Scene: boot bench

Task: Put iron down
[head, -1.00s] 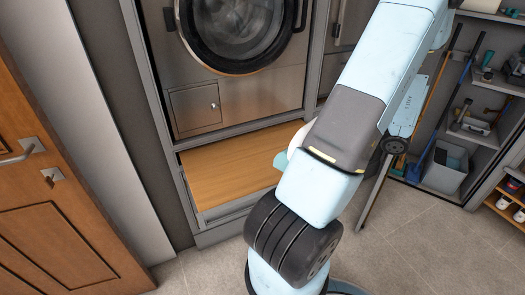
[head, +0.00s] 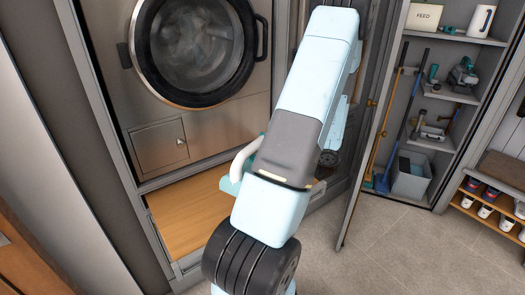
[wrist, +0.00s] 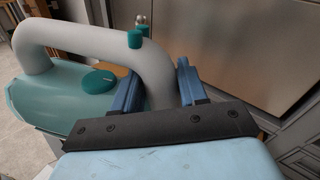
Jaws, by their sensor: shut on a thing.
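The iron is teal with a pale grey-white handle. It fills the left of the wrist view (wrist: 40,98), with a teal dial and button on it. My gripper (wrist: 160,90) is shut on the rear part of the handle, one blue finger on each side. In the head view the iron (head: 243,158) shows only partly, left of my arm; the arm hides the rest and my gripper. Behind it is a low wooden surface (head: 190,215) under the washing machine. I cannot tell whether the iron touches it.
The washing machine (head: 195,50) stands above the wooden surface. An open cabinet door (head: 370,130) stands to the right of my arm. Further right are shelves with a feed box (head: 424,17), tools and a grey bin (head: 411,177). The floor (head: 390,250) at front right is clear.

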